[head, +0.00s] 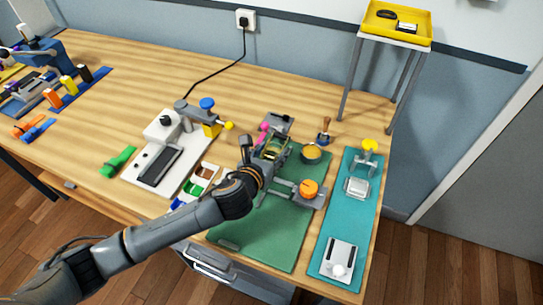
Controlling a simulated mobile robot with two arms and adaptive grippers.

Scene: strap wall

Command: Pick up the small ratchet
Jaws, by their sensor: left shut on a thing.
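My left gripper (268,152) reaches in from the lower left and is over the far part of the green mat (255,237). It is shut on a small metallic piece with an olive-yellow part (274,146), which looks like the small ratchet. The fingers hide part of it, and I cannot tell whether it touches the mat. My right gripper is not in view.
A clamp with an orange knob (309,187) stands right of my left wrist. A wooden-handled brush (324,130) and a round cup (311,153) are close behind. A teal mat (325,225) with metal fittings lies right. A white fixture plate (140,178) is left.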

